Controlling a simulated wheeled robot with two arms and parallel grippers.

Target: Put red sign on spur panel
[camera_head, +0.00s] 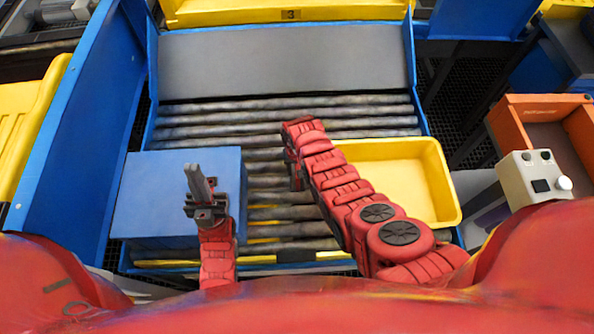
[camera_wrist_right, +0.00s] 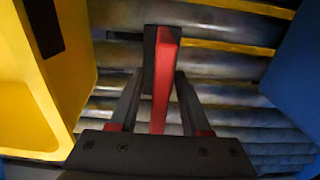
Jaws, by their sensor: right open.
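In the right wrist view, a thin red piece with a dark side (camera_wrist_right: 164,75), perhaps the red sign seen edge-on, stands between the fingers of my right gripper (camera_wrist_right: 156,95). The gripper is open around it, with gaps on both sides. In the head view my right arm reaches over the rollers and hides this piece and the gripper's fingertips. My left gripper (camera_head: 199,184) is over the blue box and points away; whether its fingers are apart is unclear. A beige box with a small screen and knob (camera_head: 517,182), possibly the spur panel, stands at the right.
A yellow tray (camera_head: 447,193) lies on the rollers (camera_head: 215,131) right of my right arm. A blue box (camera_head: 150,200) stands at the left of the rollers. An orange bin (camera_head: 510,115) is behind the beige box. A blue side wall (camera_head: 70,120) borders the left.

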